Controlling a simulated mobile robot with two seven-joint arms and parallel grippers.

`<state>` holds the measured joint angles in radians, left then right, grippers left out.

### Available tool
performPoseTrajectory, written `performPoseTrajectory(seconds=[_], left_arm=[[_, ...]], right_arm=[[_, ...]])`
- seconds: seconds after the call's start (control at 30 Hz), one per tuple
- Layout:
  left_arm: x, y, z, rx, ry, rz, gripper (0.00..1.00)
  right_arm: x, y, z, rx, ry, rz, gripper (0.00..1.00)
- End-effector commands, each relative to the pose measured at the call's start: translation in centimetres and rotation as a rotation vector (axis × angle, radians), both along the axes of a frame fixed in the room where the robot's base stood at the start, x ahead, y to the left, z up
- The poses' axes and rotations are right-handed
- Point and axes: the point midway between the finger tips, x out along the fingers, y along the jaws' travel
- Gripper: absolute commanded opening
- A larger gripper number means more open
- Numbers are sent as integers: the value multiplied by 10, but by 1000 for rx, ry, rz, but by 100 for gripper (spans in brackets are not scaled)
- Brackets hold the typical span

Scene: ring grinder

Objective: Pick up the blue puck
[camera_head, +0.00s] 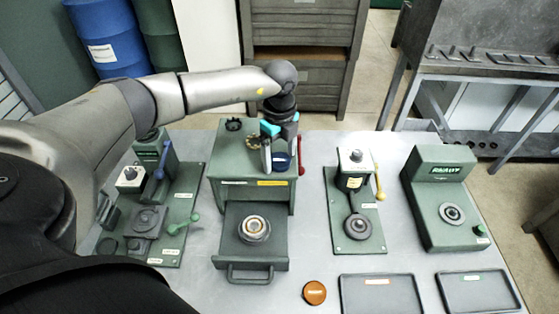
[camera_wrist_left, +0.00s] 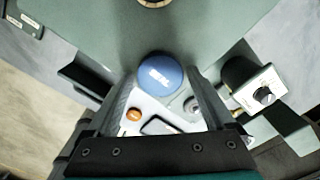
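The blue puck (camera_head: 282,160) is at the right front part of the green cabinet's top. It shows face-on with a white label in the left wrist view (camera_wrist_left: 160,77). My left gripper (camera_head: 280,157) reaches down over the cabinet, with one finger on each side of the puck. In the left wrist view the fingertips (camera_wrist_left: 162,80) lie close against the puck's sides. I cannot tell whether they press on it, or whether the puck rests on the cabinet top. My right gripper is not in view.
A brass ring (camera_head: 253,142) and a black ring (camera_head: 233,124) lie on the cabinet (camera_head: 228,165) left of the puck. A red lever (camera_head: 301,158) is at its right side. An orange puck (camera_head: 314,292) and two trays (camera_head: 381,297) (camera_head: 478,293) lie at the table's front.

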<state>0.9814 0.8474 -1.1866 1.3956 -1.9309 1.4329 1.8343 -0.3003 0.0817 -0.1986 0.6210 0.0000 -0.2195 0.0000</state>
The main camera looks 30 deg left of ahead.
Motion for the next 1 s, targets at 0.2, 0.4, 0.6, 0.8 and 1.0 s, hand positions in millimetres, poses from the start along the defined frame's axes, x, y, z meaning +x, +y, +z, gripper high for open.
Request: performPoseTrajectory(seconds=[0.2, 0.4, 0.6, 0.8, 1.0], left_arm=[[0, 0, 0, 0, 0, 0, 62], [0, 0, 1, 0, -1, 0, 39], [0, 0, 1, 0, -1, 0, 17], [0, 0, 1, 0, -2, 0, 11], [1, 0, 5, -1, -3, 0, 11]], right_arm=[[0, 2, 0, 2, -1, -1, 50], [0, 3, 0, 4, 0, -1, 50], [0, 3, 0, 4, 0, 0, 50], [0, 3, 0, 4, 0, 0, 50], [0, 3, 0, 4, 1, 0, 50]])
